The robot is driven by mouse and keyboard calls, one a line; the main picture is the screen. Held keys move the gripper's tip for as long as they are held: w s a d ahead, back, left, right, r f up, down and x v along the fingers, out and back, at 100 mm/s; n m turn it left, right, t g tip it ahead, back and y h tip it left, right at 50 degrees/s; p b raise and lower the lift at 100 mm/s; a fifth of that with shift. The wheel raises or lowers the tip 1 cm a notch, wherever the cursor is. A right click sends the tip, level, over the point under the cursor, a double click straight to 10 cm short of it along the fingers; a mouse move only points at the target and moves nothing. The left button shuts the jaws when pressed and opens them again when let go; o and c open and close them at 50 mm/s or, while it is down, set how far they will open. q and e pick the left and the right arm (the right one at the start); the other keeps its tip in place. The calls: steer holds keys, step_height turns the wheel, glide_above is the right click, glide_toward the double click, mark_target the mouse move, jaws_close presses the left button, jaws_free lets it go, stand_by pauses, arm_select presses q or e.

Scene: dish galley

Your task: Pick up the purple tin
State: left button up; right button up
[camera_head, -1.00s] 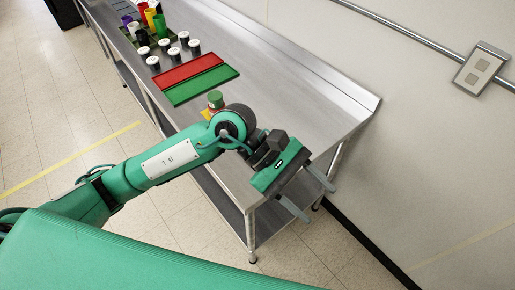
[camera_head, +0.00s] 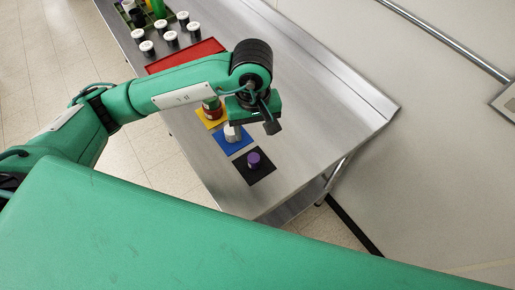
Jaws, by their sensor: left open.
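The purple tin (camera_head: 254,160) stands upright on a black mat (camera_head: 264,171) near the near end of the steel counter. It is in plain view, with nothing touching it. My left gripper (camera_head: 256,112) hangs over the counter just beyond the tin and apart from it. It is open and holds nothing that I can see. Its fingers are mostly hidden behind its own body and wrist. My right gripper is not in view.
Several white-lidded jars (camera_head: 171,38) and a red tray (camera_head: 205,49) are further back. The counter's right side (camera_head: 330,110) is clear.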

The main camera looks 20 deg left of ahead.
arm_select(q)
steer(key=p, duration=0.1)
glide_above(254, 157)
step_height(254, 157, down, 4)
steer(key=shift+s+a+f, duration=0.1)
steer(key=shift+a+f, duration=0.05)
steer(key=shift+w+f+p, duration=0.25)
steer(key=shift+f+p, duration=0.2)
steer(key=shift+f, duration=0.75)
steer(key=shift+s+f+p, duration=0.1)
steer(key=shift+f+p, duration=0.25)
steer(key=shift+f, duration=0.25)
step_height(254, 157, down, 4)
steer(key=shift+s+r+p, duration=0.1)
steer(key=shift+s+p, duration=0.05)
steer(key=shift+p, duration=1.1)
steer(key=shift+f, duration=0.5)
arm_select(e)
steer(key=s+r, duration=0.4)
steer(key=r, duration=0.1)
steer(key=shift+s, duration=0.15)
arm_select(q)
steer(key=shift+c, duration=1.4)
steer(key=c, duration=0.8)
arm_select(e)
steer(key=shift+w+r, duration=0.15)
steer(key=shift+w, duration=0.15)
